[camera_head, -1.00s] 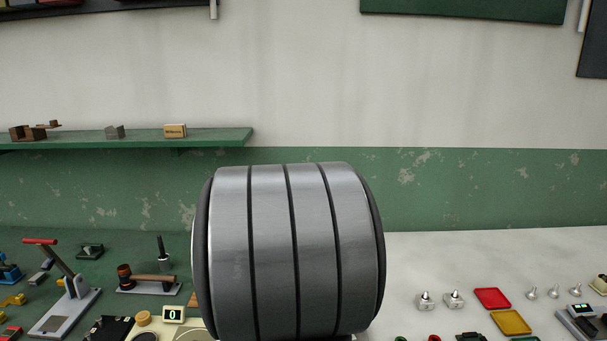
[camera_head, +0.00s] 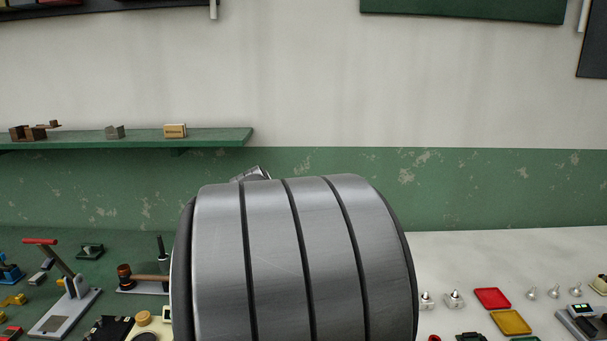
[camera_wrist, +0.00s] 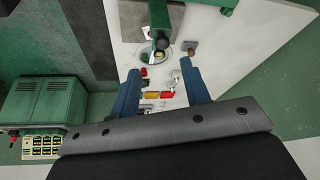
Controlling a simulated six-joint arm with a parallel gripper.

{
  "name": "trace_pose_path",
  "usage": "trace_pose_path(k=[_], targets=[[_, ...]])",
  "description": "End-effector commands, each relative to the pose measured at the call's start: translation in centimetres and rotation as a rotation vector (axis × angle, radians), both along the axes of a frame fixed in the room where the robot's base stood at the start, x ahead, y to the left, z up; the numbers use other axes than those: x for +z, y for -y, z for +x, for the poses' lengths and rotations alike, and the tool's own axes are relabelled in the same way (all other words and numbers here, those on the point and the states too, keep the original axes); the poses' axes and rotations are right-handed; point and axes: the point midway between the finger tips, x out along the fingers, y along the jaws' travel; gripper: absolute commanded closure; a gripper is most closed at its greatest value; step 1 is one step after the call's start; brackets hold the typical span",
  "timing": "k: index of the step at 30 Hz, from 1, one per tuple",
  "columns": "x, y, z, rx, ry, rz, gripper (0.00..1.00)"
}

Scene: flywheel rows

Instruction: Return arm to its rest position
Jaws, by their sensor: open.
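My gripper (camera_wrist: 161,72) shows in the wrist view with its two blue fingers spread apart and nothing between them. It is above the pale bench top (camera_wrist: 240,55), with small items seen beyond the fingertips. In the head view, a large grey banded link of my own arm fills the lower middle and hides the bench behind it. The gripper itself does not show in the head view.
A green shelf (camera_head: 210,138) is behind. A green machine (camera_wrist: 45,105) shows in the wrist view.

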Motion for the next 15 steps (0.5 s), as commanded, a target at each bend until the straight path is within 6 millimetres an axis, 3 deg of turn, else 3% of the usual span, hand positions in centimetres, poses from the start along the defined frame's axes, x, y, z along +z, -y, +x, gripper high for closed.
trace_pose_path(k=[14, 15], targets=[[9.0, -3.5, -1.5, 0.001, 0.002, 0.002, 0.57], [7.8, -3.0, -1.3, -0.002, -0.006, -0.001, 0.57]])
